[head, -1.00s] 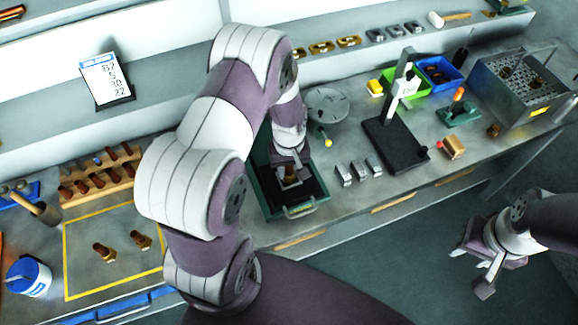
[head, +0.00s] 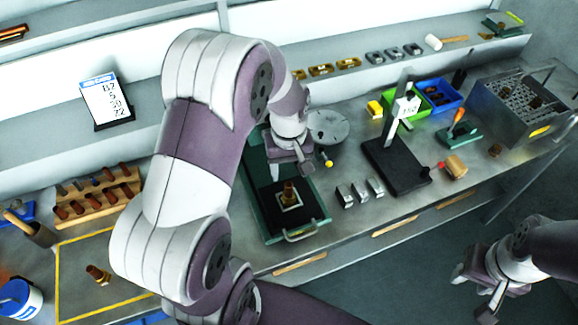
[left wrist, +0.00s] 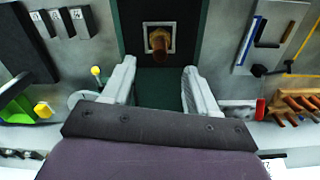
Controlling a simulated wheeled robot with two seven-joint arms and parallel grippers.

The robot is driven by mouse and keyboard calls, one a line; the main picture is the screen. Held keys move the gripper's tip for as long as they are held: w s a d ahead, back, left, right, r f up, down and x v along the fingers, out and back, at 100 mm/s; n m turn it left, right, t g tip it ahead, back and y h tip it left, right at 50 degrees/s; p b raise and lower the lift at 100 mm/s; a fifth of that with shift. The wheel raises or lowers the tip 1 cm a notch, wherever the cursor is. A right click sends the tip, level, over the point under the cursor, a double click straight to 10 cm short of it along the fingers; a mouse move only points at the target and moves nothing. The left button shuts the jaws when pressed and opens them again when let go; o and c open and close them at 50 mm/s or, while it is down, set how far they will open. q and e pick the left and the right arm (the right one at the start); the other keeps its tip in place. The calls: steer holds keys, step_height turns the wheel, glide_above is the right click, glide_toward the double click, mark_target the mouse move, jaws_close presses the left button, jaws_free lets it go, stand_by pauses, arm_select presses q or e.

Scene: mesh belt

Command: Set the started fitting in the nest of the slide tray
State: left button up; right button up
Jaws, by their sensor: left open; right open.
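A brass-brown fitting (head: 289,195) stands upright within the pale square nest (head: 291,207) of the dark slide tray (head: 271,224), which has a green frame and a front handle. It also shows in the left wrist view (left wrist: 160,41), inside the nest's frame. My left gripper (head: 287,172) is behind and above the fitting, apart from it; its two fingers are spread and empty in the left wrist view (left wrist: 160,82). Another fitting (head: 97,274) is in the yellow-outlined area at the left. My right gripper (head: 474,294) is open and empty over the floor at the right.
Metal blocks (head: 359,192) sit right of the tray, beside a black stand (head: 398,167). A round grey plate (head: 327,127) and a yellow-tipped knob (head: 329,163) are close to my left gripper. A wooden rack (head: 97,196) stands at the left.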

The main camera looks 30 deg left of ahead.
arm_select(q)
step_height(320, 180, up, 2)
steer(key=shift+d+r, duration=0.1)
steer(key=s+d+f+m+t+b, duration=0.1)
steer(key=s+d+m+b, duration=0.2)
steer(key=s+d+m, duration=0.2)
steer(key=s+m, duration=0.2)
steer(key=s, duration=0.1)
steer(key=shift+s+f+m, duration=0.4)
stand_by(0.7)
